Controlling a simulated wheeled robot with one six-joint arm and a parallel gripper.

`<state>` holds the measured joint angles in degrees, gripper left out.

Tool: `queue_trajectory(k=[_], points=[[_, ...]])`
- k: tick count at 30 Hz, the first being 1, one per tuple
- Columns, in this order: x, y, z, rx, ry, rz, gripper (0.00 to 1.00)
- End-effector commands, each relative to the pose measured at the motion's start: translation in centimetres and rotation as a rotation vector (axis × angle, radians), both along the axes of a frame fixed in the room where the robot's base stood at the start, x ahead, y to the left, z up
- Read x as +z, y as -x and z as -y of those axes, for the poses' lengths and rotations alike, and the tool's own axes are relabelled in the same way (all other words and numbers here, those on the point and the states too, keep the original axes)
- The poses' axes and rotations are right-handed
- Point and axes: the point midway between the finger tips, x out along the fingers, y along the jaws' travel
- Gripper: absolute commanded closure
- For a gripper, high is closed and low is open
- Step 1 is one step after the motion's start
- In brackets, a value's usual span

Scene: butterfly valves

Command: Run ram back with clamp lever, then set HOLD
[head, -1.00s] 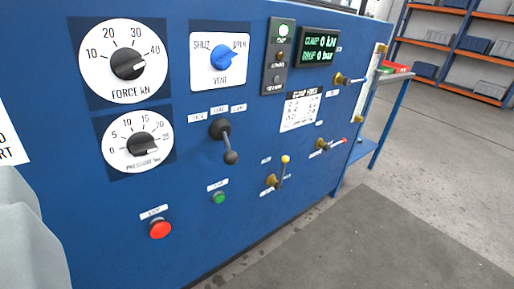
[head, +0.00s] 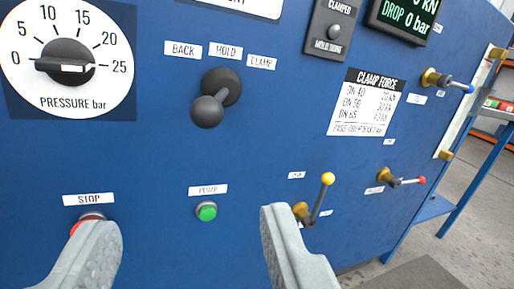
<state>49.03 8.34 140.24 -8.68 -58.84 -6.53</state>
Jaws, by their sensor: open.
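The clamp lever (head: 207,111) is a black knobbed handle on a round black hub on the blue panel. Its knob sticks out toward me, below and slightly left of the hub. Labels BACK (head: 183,50), HOLD (head: 226,51) and CLAMP (head: 261,62) sit above it. Which label it is set to I cannot tell. My gripper (head: 188,228) is open and empty. Its two grey fingers stand wide apart in front of the lower panel, below the lever and not touching it. The display (head: 405,14) is partly cut off and reads 0 kN and DROP 0 bar.
The left finger partly covers the red STOP button (head: 88,217). A green PUMP button (head: 206,210) shows between the fingers. A yellow-knobbed valve lever (head: 327,180) is just right of the right finger. Red-tipped (head: 421,180) and blue-tipped (head: 467,88) valve handles stick out farther right.

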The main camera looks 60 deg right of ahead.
Motion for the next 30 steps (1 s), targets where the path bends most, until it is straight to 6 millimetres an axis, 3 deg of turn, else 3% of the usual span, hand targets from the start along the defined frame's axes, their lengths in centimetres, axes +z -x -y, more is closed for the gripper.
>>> queue_trajectory(k=[8,30], points=[[-0.2,-1.4,1.6,-0.003,0.000,0.000,0.51],[-0.2,-10.9,10.0,-0.002,0.000,0.000,0.51]])
